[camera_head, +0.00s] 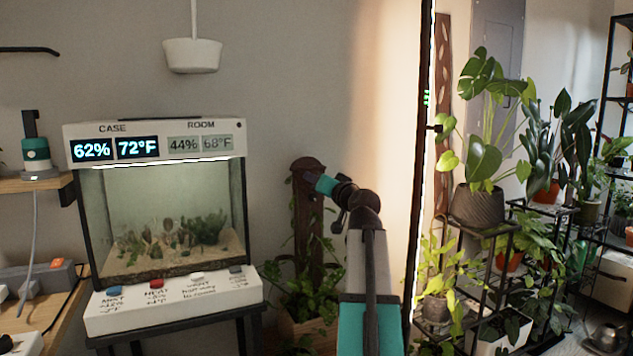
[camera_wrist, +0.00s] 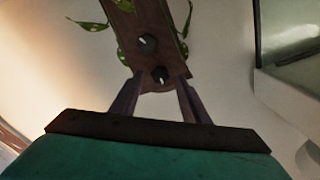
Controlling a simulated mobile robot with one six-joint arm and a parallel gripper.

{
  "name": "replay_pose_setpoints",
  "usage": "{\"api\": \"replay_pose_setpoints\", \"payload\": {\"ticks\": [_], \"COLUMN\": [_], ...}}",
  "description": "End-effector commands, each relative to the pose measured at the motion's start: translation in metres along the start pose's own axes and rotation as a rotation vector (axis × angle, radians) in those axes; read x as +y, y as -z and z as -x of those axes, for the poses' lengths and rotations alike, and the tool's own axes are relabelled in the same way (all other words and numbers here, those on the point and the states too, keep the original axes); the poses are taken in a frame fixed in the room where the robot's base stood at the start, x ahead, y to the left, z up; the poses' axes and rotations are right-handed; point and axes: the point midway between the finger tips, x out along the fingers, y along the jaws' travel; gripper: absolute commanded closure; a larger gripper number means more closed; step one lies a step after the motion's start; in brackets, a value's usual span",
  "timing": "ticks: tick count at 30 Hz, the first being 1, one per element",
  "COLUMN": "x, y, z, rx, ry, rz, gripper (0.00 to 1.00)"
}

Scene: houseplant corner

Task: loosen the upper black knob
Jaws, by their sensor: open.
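A brown wooden post (camera_head: 307,215) with a rounded top stands behind a leafy plant. In the wrist view, which is turned upside down, the post (camera_wrist: 158,22) carries two black knobs with white marks. The upper black knob (camera_wrist: 160,75), near the post's rounded end, appears low in the picture; the lower black knob (camera_wrist: 147,43) appears above it. My gripper (camera_wrist: 160,80) is open, its fingers spread to either side of the upper knob in the picture. I cannot tell whether they touch it. In the head view my gripper (camera_head: 312,180) is at the post's upper part; the knobs cannot be made out.
A lit glass case (camera_head: 165,215) with CASE and ROOM displays stands left of the post. A white labelled panel (camera_head: 175,300) sits below it. A bright vertical strip and plant shelves (camera_head: 480,240) are on the right. Leaves hang beside the post.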

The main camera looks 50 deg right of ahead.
Motion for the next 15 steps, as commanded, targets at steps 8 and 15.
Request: {"api": "replay_pose_setpoints", "payload": {"ticks": [8,15], "x": [-0.001,-0.001], "y": [0.0,0.0], "z": [0.031,0.057], "rx": [0.001,0.002], "ry": [-0.001,0.0], "rz": [0.001,0.0], "gripper": [0.58,0.58]}}
